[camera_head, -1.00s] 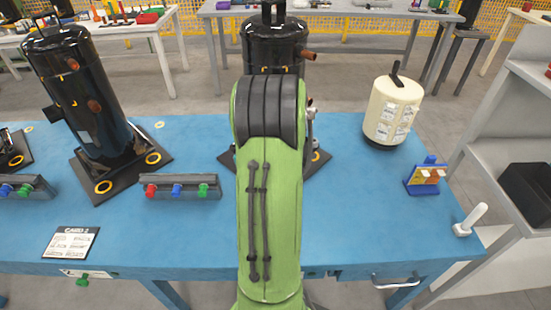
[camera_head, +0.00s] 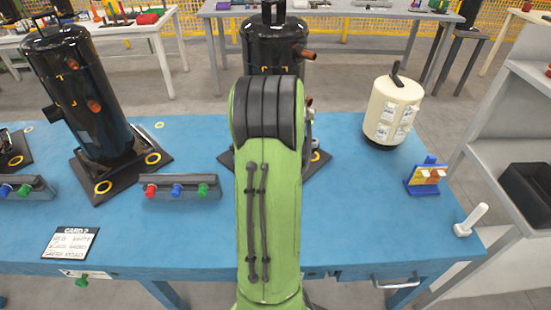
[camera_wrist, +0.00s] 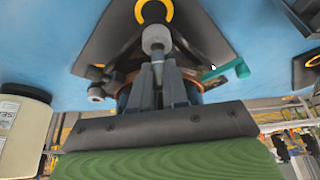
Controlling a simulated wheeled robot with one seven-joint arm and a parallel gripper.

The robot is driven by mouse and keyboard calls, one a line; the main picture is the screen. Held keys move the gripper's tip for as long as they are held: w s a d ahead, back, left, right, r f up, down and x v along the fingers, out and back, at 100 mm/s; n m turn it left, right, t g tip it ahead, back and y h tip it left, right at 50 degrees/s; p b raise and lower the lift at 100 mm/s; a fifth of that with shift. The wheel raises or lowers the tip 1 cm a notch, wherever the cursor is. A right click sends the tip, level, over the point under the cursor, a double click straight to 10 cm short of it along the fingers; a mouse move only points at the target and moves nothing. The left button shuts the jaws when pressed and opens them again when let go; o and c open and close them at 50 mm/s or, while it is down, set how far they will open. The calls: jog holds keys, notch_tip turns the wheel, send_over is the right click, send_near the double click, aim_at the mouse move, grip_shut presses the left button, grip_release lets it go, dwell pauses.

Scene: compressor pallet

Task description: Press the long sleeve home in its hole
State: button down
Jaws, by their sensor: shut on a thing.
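My gripper (camera_wrist: 158,78) is shut on a pale grey cylindrical piece (camera_wrist: 156,40), which I take to be the long sleeve. A dark tip (camera_wrist: 153,13) stands beyond the grey piece, in line with a yellow-ringed hole (camera_wrist: 168,6) in a black base plate (camera_wrist: 205,40). I cannot tell how deep anything sits in the hole. In the head view my green arm hides my gripper, the sleeve and much of the middle black compressor (camera_head: 272,45).
The left compressor (camera_head: 85,90), a cream canister (camera_head: 392,108) and a block with coloured knobs (camera_head: 180,188) stand on the blue table (camera_head: 355,215). A teal piece (camera_wrist: 228,70) lies close right of my fingers in the wrist view. The table's front right is mostly clear.

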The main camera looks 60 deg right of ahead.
jog(key=shift+f, duration=0.15)
jog(key=shift+f+b, duration=0.35)
jog(key=shift+b, duration=0.1)
jog(key=shift+f+b, duration=0.35)
jog(key=shift+f, duration=0.05)
jog(key=c, duration=1.1)
grip_release()
jog(key=shift+o, duration=0.2)
jog(key=shift+r, duration=0.1)
jog(key=p+v, duration=0.5)
jog(key=v, duration=1)
jog(key=shift+r, duration=0.35)
